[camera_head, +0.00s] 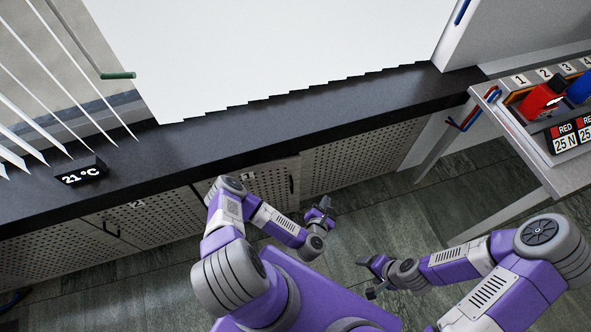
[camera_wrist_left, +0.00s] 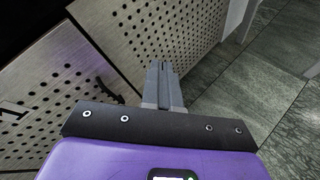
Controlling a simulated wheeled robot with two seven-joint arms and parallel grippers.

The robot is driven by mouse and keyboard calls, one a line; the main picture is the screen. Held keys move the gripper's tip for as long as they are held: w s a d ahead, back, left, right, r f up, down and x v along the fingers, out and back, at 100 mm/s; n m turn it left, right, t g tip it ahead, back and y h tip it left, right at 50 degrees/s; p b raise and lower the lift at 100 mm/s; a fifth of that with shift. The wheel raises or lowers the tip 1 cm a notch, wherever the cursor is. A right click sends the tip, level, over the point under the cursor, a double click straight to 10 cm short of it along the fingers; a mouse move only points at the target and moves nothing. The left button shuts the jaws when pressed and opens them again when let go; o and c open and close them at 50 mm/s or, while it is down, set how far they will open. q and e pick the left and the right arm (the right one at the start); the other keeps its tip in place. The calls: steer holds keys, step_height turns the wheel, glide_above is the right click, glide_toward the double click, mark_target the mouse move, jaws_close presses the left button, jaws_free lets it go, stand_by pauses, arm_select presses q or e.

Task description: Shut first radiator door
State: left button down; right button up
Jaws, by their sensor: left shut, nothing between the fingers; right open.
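The first radiator door is a perforated panel marked 1 under the black counter; it shows in the head view (camera_head: 275,178), partly behind my left arm, and in the left wrist view (camera_wrist_left: 45,85). It has a dark handle (camera_wrist_left: 108,90) near its free edge. It seems to stand slightly ajar, with a dark gap along its top edge; how far is hard to tell. My left gripper (camera_head: 324,207) is shut and empty, out in front of the cabinet, to the right of the door's handle; its fingers also show in the left wrist view (camera_wrist_left: 163,80). My right gripper (camera_head: 370,276) is open and empty above the floor.
A door marked 2 (camera_head: 150,215) is further left. A perforated panel (camera_head: 350,160) is right of the first door. The counter (camera_head: 330,112) overhangs them. A side table (camera_head: 545,165) with coloured items stands at right. Green floor (camera_head: 400,215) lies open between.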

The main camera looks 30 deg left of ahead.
arm_select(q)
steer(key=s+a+n+g+y, duration=0.25)
steer(key=a+n+y, duration=0.4)
steer(key=n, duration=0.35)
steer(key=n+b, duration=0.1)
steer(key=b, duration=0.1)
glide_toward(294, 166)
steer(key=shift+y, duration=0.35)
steer(key=x, duration=0.5)
steer(key=shift+f, duration=0.25)
steer(key=shift+w+a, duration=0.4)
steer(key=shift+w, duration=0.1)
